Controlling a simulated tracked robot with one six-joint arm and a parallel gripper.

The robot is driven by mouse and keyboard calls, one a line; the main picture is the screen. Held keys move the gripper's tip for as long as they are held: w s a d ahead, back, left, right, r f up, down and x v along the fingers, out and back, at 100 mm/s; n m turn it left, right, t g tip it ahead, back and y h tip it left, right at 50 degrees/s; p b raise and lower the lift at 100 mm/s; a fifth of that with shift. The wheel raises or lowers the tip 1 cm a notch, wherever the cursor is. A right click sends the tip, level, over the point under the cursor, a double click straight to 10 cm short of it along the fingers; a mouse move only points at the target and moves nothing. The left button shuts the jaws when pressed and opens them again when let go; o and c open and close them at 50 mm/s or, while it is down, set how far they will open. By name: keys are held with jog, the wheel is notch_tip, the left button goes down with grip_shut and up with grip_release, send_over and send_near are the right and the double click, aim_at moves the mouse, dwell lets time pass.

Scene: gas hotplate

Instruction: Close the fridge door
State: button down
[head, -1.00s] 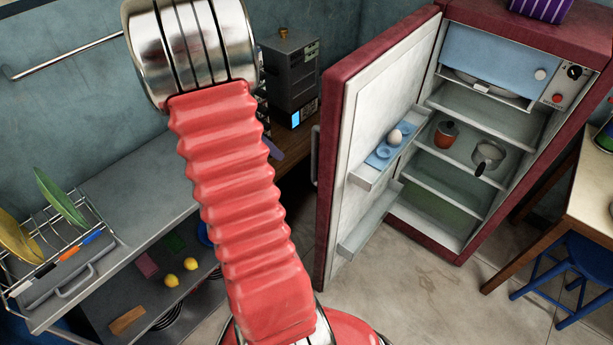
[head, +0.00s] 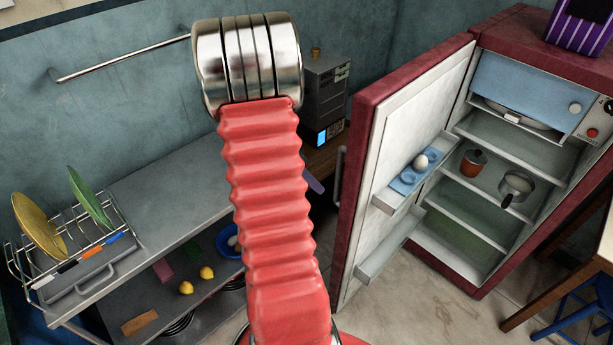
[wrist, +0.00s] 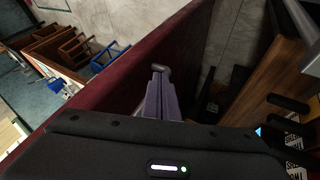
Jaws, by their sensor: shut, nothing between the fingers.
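The dark red fridge (head: 510,40) stands at the right in the head view, its door (head: 410,130) swung wide open with the white inner side and shelves showing. The grey door handle (head: 338,178) is on the door's outer face. My gripper (head: 314,183) shows only as a small purple tip behind my red arm, just left of the handle. In the wrist view my gripper (wrist: 158,95) has its purple fingers shut and empty beside the door's red outer face (wrist: 120,68). A grey piece at the fingertips looks like the handle; contact cannot be told.
An egg (head: 420,161) sits in the door's blue holder. A pot (head: 515,187) and a brown jar (head: 473,162) stand on a fridge shelf. A counter with a dish rack (head: 80,240) is at the left. A wooden table (head: 600,235) and blue stool (head: 575,305) stand at the right.

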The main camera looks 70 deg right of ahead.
jog(key=shift+s+a+f, duration=0.15)
jog(key=shift+s+f, duration=0.2)
jog(key=shift+s, duration=0.5)
jog(key=shift+s+a+f, duration=0.2)
jog(key=shift+s+f, duration=0.1)
jog(key=shift+s, duration=0.55)
jog(key=shift+s+a+f, duration=0.15)
jog(key=shift+s+f, duration=0.2)
jog(key=shift+s, duration=0.5)
jog(key=shift+s, duration=0.1)
